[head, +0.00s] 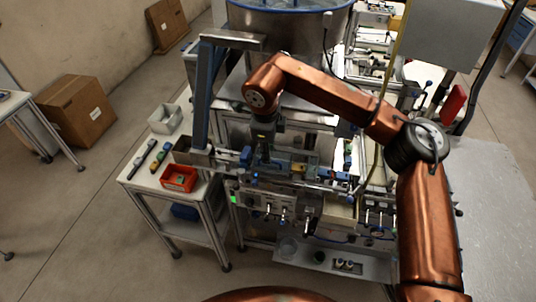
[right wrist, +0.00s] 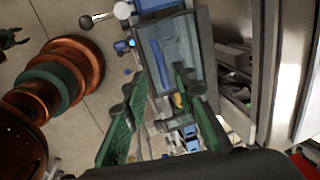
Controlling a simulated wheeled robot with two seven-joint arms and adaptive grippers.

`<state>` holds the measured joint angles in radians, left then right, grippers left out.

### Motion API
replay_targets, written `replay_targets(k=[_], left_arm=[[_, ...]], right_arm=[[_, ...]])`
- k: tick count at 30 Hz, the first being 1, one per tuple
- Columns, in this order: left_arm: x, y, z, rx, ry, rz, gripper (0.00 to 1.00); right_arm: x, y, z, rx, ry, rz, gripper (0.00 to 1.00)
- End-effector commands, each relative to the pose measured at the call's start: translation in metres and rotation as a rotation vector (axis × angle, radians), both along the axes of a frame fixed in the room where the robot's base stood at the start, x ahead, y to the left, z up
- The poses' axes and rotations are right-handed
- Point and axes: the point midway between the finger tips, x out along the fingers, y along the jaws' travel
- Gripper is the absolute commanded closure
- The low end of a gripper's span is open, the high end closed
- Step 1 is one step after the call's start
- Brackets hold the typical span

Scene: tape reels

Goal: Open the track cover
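My right gripper (head: 264,150) reaches down over the track in the middle of the machine in the head view. In the right wrist view its two green fingers (right wrist: 157,88) are spread, with nothing seen held between them. A grey, see-through cover-like panel in a dark frame (right wrist: 147,62) lies beyond the fingertips; it looks like the track cover and appears shut. Blue and yellow parts show through or on it. I cannot tell if the fingers touch it. My left gripper is outside the head view; a small dark claw shape (right wrist: 12,37) at the wrist view's edge may be it.
A large round bowl (head: 290,28) with a blue rim stands behind the track. A side table at left holds a red bin (head: 179,178) and a grey bin (head: 166,119). Levers and valves line the machine's front. Cardboard boxes (head: 78,109) stand on open floor.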

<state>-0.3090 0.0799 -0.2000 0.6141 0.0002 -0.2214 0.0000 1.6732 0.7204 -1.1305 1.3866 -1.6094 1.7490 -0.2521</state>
Motion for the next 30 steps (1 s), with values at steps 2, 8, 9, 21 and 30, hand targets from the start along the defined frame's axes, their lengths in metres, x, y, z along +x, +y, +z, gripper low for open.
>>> replay_targets(k=[2, 8, 9, 21, 30], left_arm=[[-0.007, 0.000, 0.001, 0.001, 0.009, 0.001, 0.60], [0.001, 0.000, 0.003, 0.000, 0.000, -0.001, 0.60], [0.006, 0.000, 0.003, 0.000, -0.007, -0.002, 0.60], [0.023, -0.001, 0.004, -0.001, -0.029, -0.006, 0.60], [0.008, 0.000, 0.003, 0.000, -0.010, -0.002, 0.60]], right_arm=[[0.001, -0.001, -0.012, 0.000, 0.003, 0.001, 0.75], [0.005, -0.001, -0.030, 0.000, 0.002, 0.002, 0.75], [0.005, -0.001, -0.032, 0.000, 0.002, 0.003, 0.75], [0.006, 0.000, -0.034, 0.000, 0.001, 0.004, 0.83], [0.006, 0.000, -0.033, 0.001, 0.001, 0.003, 1.00]])
